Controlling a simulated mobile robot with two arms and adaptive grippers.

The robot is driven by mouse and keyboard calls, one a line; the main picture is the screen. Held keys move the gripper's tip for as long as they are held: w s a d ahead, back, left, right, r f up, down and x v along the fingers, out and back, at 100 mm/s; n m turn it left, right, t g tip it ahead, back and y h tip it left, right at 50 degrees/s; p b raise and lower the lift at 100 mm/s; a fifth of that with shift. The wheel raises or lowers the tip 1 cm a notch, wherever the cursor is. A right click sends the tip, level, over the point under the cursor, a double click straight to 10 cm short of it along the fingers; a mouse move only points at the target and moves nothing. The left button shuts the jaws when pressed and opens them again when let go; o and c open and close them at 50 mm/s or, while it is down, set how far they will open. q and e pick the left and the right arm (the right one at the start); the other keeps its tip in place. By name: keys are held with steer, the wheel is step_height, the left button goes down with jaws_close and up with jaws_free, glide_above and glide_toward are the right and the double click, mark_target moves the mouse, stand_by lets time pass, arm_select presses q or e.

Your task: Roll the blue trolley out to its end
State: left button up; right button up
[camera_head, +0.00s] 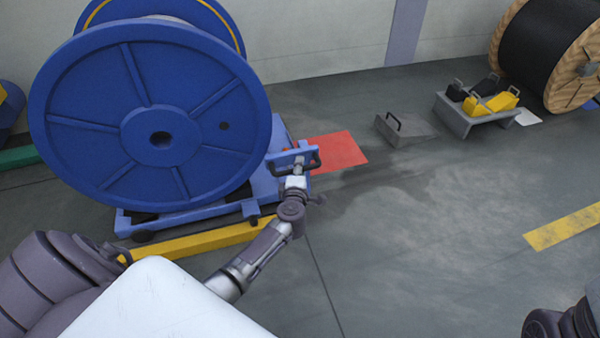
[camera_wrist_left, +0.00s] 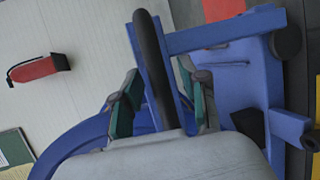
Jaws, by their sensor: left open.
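The blue trolley (camera_head: 185,212) stands at the left, carrying a big blue reel (camera_head: 95,120). Its push handle (camera_head: 316,158) has a dark grip and sits at the trolley's right end. My left gripper (camera_head: 299,168) is at this handle. In the left wrist view my left gripper (camera_wrist_left: 163,92) is open, with its green-padded fingers on either side of the dark handle bar (camera_wrist_left: 152,58). Gaps show between fingers and bar. The lower part of the bar is hidden behind the gripper body. My right gripper is not in view.
A red floor patch (camera_head: 338,150) lies right of the trolley, and a yellow beam (camera_head: 200,240) lies along its near side. A grey wedge (camera_head: 408,130), a stand with yellow and black blocks (camera_head: 470,122) and a black cable drum (camera_head: 540,55) stand farther right. The floor at centre right is clear.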

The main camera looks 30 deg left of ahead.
arm_select(q)
steer(key=v, duration=1.2)
